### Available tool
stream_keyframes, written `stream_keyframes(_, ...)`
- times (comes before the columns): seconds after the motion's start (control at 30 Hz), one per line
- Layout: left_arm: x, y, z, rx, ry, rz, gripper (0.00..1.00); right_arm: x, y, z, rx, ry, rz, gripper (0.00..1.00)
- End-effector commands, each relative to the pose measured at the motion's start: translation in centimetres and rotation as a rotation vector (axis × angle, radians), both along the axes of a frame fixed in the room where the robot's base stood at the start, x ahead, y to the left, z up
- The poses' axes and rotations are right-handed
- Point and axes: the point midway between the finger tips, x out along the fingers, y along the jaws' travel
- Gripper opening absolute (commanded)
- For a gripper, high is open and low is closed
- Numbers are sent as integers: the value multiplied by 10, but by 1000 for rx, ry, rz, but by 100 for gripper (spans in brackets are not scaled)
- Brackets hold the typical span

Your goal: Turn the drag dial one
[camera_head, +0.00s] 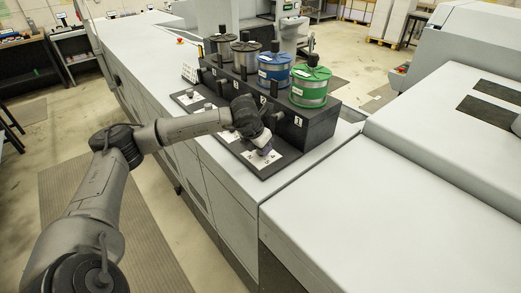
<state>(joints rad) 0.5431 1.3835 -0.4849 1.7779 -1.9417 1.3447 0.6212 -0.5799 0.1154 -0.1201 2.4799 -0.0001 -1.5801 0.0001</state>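A black stand (318,128) carries several wire spools, and the label 1 (298,121) is on its front below the green spool (310,90). Pale dial plates with dark knobs lie in a row in front of the stand. My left gripper (263,146) points down over the nearest plate (284,157), below label 1. It is at the knob there and hides most of it. I cannot tell whether the fingers touch or grip the knob. My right gripper is not in view.
A blue spool (275,72) and two grey spools (247,60) (223,47) stand further back in the row. A small white sign (190,73) stands at the far end. The light grey machine top (385,200) at the right front is clear.

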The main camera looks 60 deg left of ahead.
Motion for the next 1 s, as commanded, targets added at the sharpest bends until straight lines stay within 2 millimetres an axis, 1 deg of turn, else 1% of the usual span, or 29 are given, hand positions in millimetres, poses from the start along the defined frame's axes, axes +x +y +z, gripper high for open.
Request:
stream_keyframes(0.03, 1, -1, -1, -1, -2, 40, 11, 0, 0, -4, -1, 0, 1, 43)
stream_keyframes(0.1, 1, -2, -1, -1, -3, 106, 11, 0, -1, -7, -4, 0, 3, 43)
stream_keyframes(0.4, 1, -2, 0, -3, -1, 393, 11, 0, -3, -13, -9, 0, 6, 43)
stream_keyframes(0.7, 2, -3, 2, -3, -2, 662, 11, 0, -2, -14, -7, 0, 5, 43)
stream_keyframes(1.0, 3, -3, 1, -4, -1, 862, 11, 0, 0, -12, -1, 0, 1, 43)
